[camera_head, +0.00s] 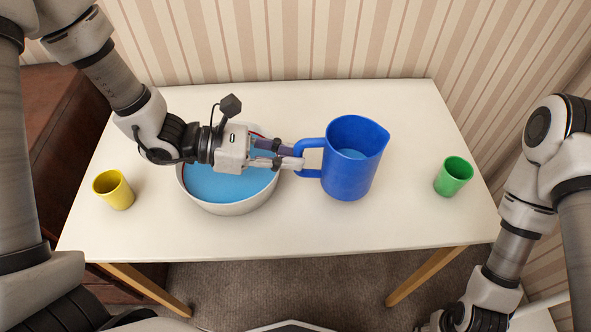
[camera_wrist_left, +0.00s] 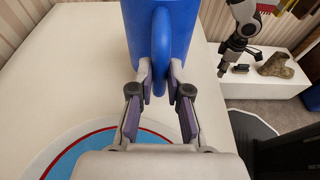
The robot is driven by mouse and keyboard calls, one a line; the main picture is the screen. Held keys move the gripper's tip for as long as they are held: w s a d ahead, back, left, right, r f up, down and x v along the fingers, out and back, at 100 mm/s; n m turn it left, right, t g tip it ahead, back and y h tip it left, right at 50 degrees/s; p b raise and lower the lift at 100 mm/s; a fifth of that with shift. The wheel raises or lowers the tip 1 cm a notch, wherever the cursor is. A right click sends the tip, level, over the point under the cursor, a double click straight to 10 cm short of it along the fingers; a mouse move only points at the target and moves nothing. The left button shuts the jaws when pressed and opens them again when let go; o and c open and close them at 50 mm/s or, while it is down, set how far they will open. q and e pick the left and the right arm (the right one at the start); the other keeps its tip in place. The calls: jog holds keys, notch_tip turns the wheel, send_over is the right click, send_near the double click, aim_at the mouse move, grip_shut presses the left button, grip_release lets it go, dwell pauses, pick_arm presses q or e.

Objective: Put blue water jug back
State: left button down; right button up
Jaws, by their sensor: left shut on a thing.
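The blue water jug (camera_head: 350,172) stands upright at the middle right of the white table, with some water visible inside. Its handle (camera_head: 306,158) points left toward my left gripper (camera_head: 292,158). My left gripper is shut on the handle; in the left wrist view the handle (camera_wrist_left: 161,55) sits between the two fingers (camera_wrist_left: 161,75). The jug body (camera_wrist_left: 185,25) fills the top of that view. My right arm hangs at the right of the head view, and its gripper's fingers are not clear there.
A white basin of water (camera_head: 235,207) with a red line inside stands under my left gripper. A yellow cup (camera_head: 113,190) is at the left, and a green cup (camera_head: 454,176) at the right. The table (camera_head: 300,232) is clear in front. A low white bench (camera_wrist_left: 270,82) shows in the wrist view.

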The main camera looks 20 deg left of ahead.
pick_arm(q)
jog(key=w+f, duration=0.1)
jog(key=f, duration=0.1)
jog(key=w+f, duration=0.1)
jog(key=shift+w+d+f, duration=0.2)
jog(key=shift+w+d, duration=0.05)
jog(key=shift+w, duration=0.15)
jog(key=shift+f, duration=0.1)
jog(key=c, duration=1.5)
grip_release()
jog(key=shift+f+b, duration=0.1)
jog(key=shift+b, duration=0.25)
jog(key=shift+c, duration=0.2)
jog(key=o, duration=0.4)
